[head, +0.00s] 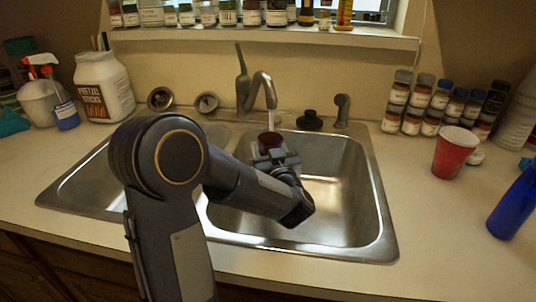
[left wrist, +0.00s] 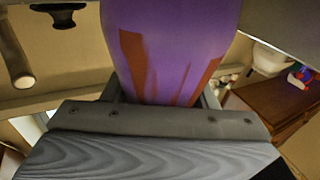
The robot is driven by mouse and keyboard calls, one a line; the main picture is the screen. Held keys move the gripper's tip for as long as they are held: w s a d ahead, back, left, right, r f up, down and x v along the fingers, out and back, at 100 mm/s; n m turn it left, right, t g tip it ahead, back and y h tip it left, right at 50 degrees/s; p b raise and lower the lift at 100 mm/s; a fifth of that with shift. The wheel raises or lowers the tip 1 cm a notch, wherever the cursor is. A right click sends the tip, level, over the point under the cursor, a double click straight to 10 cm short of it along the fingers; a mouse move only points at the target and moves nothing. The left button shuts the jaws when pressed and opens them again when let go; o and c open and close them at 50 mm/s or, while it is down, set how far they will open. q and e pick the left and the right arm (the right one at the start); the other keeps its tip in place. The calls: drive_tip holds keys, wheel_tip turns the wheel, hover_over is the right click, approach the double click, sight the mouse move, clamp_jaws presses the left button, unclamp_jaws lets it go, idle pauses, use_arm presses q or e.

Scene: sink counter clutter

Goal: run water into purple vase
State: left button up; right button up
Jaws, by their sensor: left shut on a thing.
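The purple vase (left wrist: 175,45) fills the top middle of the left wrist view, with orange-brown patches on its side. In the head view only its dark reddish top (head: 270,139) shows, over the sink, below the spout of the faucet (head: 262,88). A thin pale streak, which looks like water, runs from the spout down to the vase's mouth. My left gripper (head: 275,158) is shut on the vase and holds it about upright; my gripper and arm hide its lower part. Whether there is water inside cannot be seen. My right gripper is not in view.
The double sink (head: 345,190) lies around my left arm. A black stopper (head: 309,121) and a small sprayer (head: 341,110) stand behind the right basin. Spice jars (head: 411,124), a red cup (head: 454,153) and a blue bottle (head: 515,205) stand at right. A white jar (head: 103,88) stands at left.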

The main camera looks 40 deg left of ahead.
use_arm(q)
drive_tip(key=shift+w+a+f+b, duration=0.15)
drive_tip(key=shift+w+a+f, duration=0.1)
drive_tip(key=shift+w+a, duration=0.55)
drive_tip(key=shift+w+a+f+b, duration=0.15)
drive_tip(key=shift+w+a+f, duration=0.25)
drive_tip(key=shift+w, duration=0.55)
drive_tip(key=shift+w+a+f+b, duration=0.15)
drive_tip(key=shift+w+a, duration=0.6)
drive_tip(key=shift+w, duration=0.15)
drive_tip(key=s, duration=0.6)
drive_tip(key=shift+a+b, duration=0.2)
drive_tip(key=shift+b, duration=0.15)
drive_tip(key=shift+r, duration=0.1)
drive_tip(key=shift+s+a+r+p, duration=0.1)
drive_tip(key=shift+s+r+p, duration=0.4)
drive_tip(key=shift+r+p, duration=0.25)
drive_tip(key=shift+s+d+r+p, duration=0.1)
drive_tip(key=shift+s+r+p, duration=0.5)
drive_tip(key=shift+r, duration=0.25)
drive_tip(key=shift+s+a+r+p, duration=0.1)
drive_tip(key=shift+s+r+p, duration=0.3)
drive_tip(key=shift+r+p, duration=0.4)
